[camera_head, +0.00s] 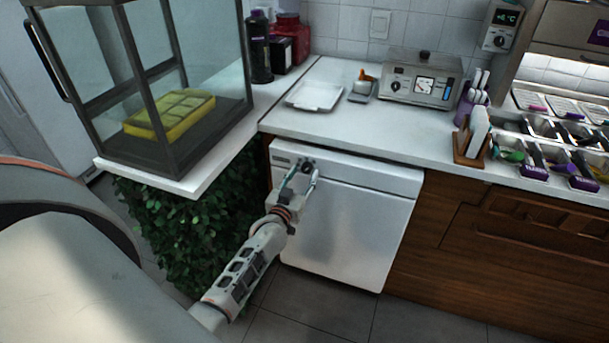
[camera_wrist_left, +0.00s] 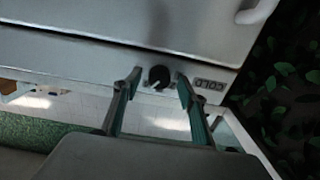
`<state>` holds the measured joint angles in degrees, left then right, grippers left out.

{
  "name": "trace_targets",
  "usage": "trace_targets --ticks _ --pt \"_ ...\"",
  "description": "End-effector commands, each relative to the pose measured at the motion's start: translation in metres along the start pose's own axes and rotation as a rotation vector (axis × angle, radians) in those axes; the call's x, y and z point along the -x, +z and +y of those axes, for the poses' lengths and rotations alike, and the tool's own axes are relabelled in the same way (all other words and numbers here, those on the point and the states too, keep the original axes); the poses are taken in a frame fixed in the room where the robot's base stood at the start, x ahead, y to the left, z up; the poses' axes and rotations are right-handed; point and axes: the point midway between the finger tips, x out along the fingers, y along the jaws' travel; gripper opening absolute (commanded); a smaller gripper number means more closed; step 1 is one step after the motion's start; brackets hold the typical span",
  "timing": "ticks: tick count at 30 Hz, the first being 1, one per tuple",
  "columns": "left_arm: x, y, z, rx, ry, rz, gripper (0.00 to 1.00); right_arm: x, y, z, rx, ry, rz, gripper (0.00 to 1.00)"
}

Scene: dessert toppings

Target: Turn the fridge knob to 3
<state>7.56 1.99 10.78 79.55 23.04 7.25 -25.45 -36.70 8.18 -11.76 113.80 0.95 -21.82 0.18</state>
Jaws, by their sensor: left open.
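The small white under-counter fridge (camera_head: 352,230) stands below the counter, its door closed. Its round black knob (camera_head: 307,167) is at the upper left of its front. In the left wrist view the knob (camera_wrist_left: 159,76) shows with a light pointer mark, beside an upside-down COLD label (camera_wrist_left: 210,84). The numbers around it are too small to read. My left gripper (camera_head: 304,171) is open at the fridge front. In the wrist view its fingertips (camera_wrist_left: 158,78) stand on either side of the knob, with gaps visible. I cannot tell its depth from the panel. My right gripper is not in view.
The white counter (camera_head: 330,133) overhangs the fridge. A glass case (camera_head: 170,70) with a yellow block stands at left, above leafy greenery (camera_head: 180,230). A wall unit (camera_head: 500,25) with a display and knob is at upper right. The floor before the fridge is clear.

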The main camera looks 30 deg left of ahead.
Motion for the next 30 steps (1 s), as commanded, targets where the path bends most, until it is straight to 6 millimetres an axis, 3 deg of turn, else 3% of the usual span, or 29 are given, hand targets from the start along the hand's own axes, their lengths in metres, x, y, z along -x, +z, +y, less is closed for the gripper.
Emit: trace_targets --ticks 11,15,16,30 --pt "-0.0076 -0.0004 0.0003 0.000 0.000 0.000 0.42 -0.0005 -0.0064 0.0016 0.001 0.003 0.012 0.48" --pt "-0.0074 -0.0004 0.0002 0.000 0.000 0.000 0.08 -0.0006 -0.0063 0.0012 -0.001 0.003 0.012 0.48" --pt "-0.0074 -0.0004 0.0002 0.000 0.000 0.000 0.03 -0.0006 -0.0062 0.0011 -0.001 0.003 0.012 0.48" --pt "-0.0077 -0.0025 0.0009 0.084 0.001 0.001 0.04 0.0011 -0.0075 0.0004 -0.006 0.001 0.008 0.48"
